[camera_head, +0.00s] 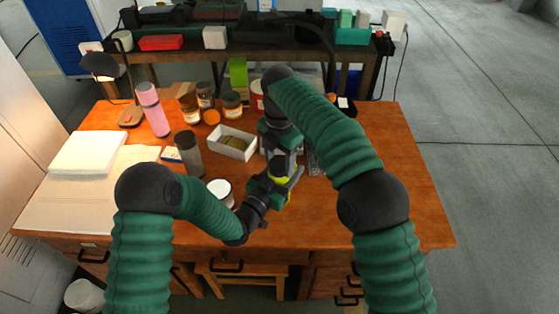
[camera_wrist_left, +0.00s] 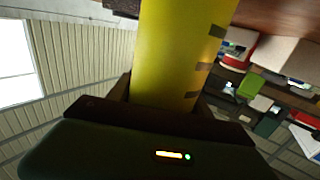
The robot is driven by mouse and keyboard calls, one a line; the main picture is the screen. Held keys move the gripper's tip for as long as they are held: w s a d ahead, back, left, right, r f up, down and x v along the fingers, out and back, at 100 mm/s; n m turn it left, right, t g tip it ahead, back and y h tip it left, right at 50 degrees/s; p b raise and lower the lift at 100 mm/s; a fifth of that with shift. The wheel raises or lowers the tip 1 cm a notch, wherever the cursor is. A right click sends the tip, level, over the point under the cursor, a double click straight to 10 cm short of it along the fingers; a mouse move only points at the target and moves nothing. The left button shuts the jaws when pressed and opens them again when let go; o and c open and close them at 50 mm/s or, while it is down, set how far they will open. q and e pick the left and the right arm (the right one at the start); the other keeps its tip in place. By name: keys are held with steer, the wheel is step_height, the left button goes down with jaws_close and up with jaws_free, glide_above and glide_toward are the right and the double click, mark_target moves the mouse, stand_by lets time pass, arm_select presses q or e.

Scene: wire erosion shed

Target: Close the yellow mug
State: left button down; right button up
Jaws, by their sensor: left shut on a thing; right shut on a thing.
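The yellow mug (camera_head: 284,181) is over the front middle of the wooden table, mostly covered by my grippers in the head view. In the left wrist view its yellow side (camera_wrist_left: 180,50) fills the space between the fingers, with dark marks along one edge. My left gripper (camera_head: 277,187) is shut on the mug's body from the left. My right gripper (camera_head: 284,160) comes down from above and is shut on what seems to be the mug's lid, right over the mug. The lid is hidden by the fingers, so I cannot tell whether it touches the rim.
A white open box (camera_head: 232,143) stands just left of the right gripper. The table's right side (camera_head: 400,190) is clear.

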steer(key=m, duration=0.6)
steer(key=shift+a+m, duration=0.1)
steer(key=shift+m, duration=0.2)
steer(key=m, duration=0.3)
steer(key=shift+m, duration=0.3)
arm_select(q)
steer(key=shift+d, duration=0.15)
arm_select(e)
steer(key=m, duration=0.6)
arm_select(q)
steer(key=shift+s, duration=0.1)
arm_select(e)
steer(key=m, duration=0.3)
steer(key=shift+m, duration=0.4)
steer(key=m, duration=0.6)
steer(key=shift+w, duration=0.1)
arm_select(q)
steer(key=shift+d, duration=0.1)
arm_select(e)
steer(key=m, duration=0.3)
steer(key=shift+m, duration=0.4)
steer(key=m, duration=1)
steer(key=o, duration=1.4)
steer(key=shift+w, duration=0.1)
steer(key=shift+c, duration=0.2)
steer(key=shift+o, duration=1.3)
arm_select(q)
steer(key=shift+a, duration=0.2)
arm_select(e)
steer(key=shift+f, duration=0.1)
